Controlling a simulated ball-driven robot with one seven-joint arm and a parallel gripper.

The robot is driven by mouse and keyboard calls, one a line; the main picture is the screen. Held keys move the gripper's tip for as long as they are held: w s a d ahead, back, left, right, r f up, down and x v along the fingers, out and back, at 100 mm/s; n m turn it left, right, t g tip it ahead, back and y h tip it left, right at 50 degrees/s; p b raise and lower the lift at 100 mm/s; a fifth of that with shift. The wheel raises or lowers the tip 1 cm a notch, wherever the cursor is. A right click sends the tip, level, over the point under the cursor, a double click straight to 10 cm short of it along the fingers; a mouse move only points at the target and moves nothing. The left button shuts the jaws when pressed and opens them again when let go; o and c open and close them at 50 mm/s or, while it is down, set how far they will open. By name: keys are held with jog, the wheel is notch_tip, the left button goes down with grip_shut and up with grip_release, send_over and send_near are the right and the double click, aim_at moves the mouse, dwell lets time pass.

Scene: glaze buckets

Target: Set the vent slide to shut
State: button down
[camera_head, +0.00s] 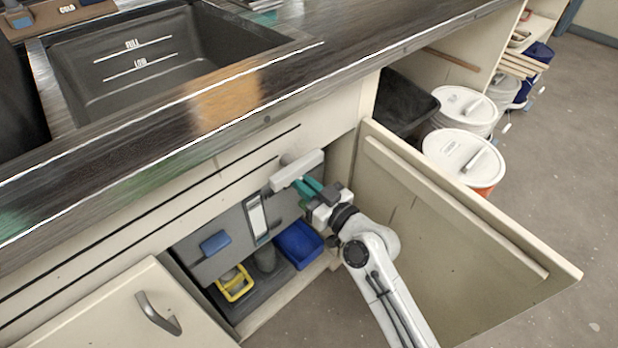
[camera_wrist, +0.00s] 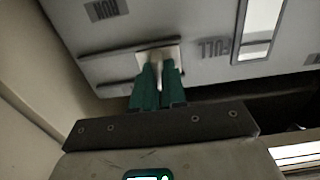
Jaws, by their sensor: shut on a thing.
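In the wrist view, my gripper (camera_wrist: 158,75) has its green fingers closed on the pale knob of what looks like the vent slide (camera_wrist: 176,54). The slide is a light plate between dark rails on a grey panel (camera_wrist: 205,22). Upside-down lettering, which seems to read FULL, is to the right of it, and a dark label is at the upper left. In the head view, my gripper (camera_head: 308,187) reaches into the open cabinet at the right end of the grey panel (camera_head: 220,262). The slide is hidden there by the gripper, so its exact setting cannot be read.
A cabinet door (camera_head: 450,225) stands open at the right, close to my arm. A blue bin (camera_head: 299,244) and a yellow frame (camera_head: 234,284) sit low in the cabinet. The counter edge (camera_head: 215,120) overhangs above. White-lidded buckets (camera_head: 463,155) stand beyond the door.

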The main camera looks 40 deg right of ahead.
jog(key=shift+a, duration=0.2)
jog(key=c, duration=1.2)
grip_release()
jog(key=shift+o, duration=0.2)
jog(key=s+b, duration=0.1)
jog(key=s, duration=0.9)
jog(key=shift+s, duration=0.4)
